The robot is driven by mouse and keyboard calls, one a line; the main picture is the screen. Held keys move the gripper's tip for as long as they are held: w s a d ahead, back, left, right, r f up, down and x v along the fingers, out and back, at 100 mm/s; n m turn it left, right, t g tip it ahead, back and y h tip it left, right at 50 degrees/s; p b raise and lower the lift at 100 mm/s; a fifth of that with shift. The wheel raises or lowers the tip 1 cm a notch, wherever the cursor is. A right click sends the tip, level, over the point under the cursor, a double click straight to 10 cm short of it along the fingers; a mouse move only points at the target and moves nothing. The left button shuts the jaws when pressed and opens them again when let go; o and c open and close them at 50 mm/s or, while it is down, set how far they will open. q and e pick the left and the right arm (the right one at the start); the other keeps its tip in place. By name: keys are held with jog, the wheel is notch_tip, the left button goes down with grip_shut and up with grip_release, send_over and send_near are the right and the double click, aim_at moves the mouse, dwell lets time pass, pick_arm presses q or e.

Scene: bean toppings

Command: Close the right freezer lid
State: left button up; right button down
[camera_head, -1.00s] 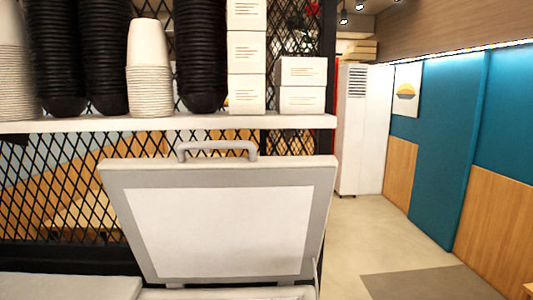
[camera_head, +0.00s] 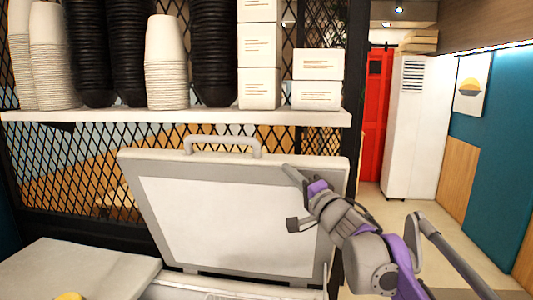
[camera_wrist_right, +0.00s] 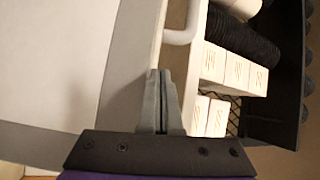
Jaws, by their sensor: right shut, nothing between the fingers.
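The right freezer lid (camera_head: 230,215) stands open and raised, with a grey frame, a white inner panel and a handle (camera_head: 222,140) on its top edge. My right gripper (camera_head: 290,172) is at the lid's upper right corner in the head view. In the right wrist view the shut, empty fingers (camera_wrist_right: 163,100) are by the lid's edge, with the lid (camera_wrist_right: 70,60) to their left and the handle (camera_wrist_right: 183,25) beyond them. I cannot tell whether they touch the lid. My left gripper is not in view.
A shelf (camera_head: 180,117) above and behind the lid holds stacked cups (camera_head: 165,70), black bowls (camera_head: 213,60) and white boxes (camera_head: 260,50). A flat grey lid (camera_head: 80,272) lies closed at the lower left. Open floor (camera_head: 375,205) shows at the right.

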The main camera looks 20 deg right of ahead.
aim_at(266, 157)
jog(key=shift+y, duration=0.8)
jog(key=p+x, duration=0.1)
jog(key=x, duration=0.5)
jog(key=p+x, duration=0.1)
jog(key=x, duration=0.3)
jog(key=shift+s+a+r+p, duration=0.1)
jog(key=shift+a+r+p, duration=0.2)
jog(key=shift+r, duration=0.15)
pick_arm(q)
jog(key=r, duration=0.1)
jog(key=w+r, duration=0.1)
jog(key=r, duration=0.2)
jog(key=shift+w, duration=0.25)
pick_arm(e)
jog(key=shift+w+a, duration=0.1)
jog(key=shift+w, duration=0.25)
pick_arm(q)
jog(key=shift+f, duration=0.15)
pick_arm(e)
jog(key=shift+s+f, duration=0.1)
jog(key=shift+s, duration=0.05)
